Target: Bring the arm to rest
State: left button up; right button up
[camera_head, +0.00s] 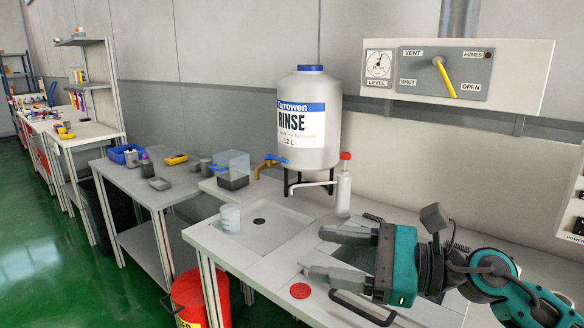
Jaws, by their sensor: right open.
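My right gripper (322,254), grey-fingered with a teal body, reaches in from the lower right. It points left above the light bench (250,275). Its two fingers are apart, with nothing between them. A shallow sink area (268,238) with a dark drain lies beyond the fingertips, and a red round disc (300,290) lies on the bench just below the lower finger. My arm hides part of the bench's right side. My left gripper is not in view.
A white RINSE tank (318,150) with a brass tap (268,165) stands behind the sink. A red-capped bottle (343,188) and a clear beaker (231,218) stand near. A control panel (445,72) hangs above. A red bin (190,298) is below left.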

jog(key=w+d+r+m+t+h, duration=0.1)
jog(key=d+m+t+h, duration=0.2)
jog(key=m+t, duration=0.65)
jog(key=w+d+r+m+t+h, duration=0.1)
jog(key=d+m+t+h, duration=0.3)
jog(key=m, duration=1.1)
jog(key=s+d+f+m+g+h, duration=0.2)
jog(key=d+f+m+h, duration=0.4)
jog(key=f+m+h, duration=0.75)
jog(key=s+d+f+m+g+y, duration=0.1)
jog(key=s+f+m+g+y, duration=0.1)
jog(key=s+f+m+g, duration=0.75)
jog(key=s+f+m+g+y, duration=0.2)
jog(key=s+f+m+g, duration=0.3)
jog(key=s, duration=0.7)
jog(key=w+a+f+t+y, duration=0.1)
jog(key=w+a+f+t, duration=0.1)
jog(key=w+f+t, duration=0.5)
jog(key=shift+w+a+f+t, duration=0.15)
jog(key=shift+a+f+t, duration=0.35)
jog(key=shift+f, duration=0.95)
jog(key=shift+d+y, duration=0.15)
jog(key=shift+y, duration=0.1)
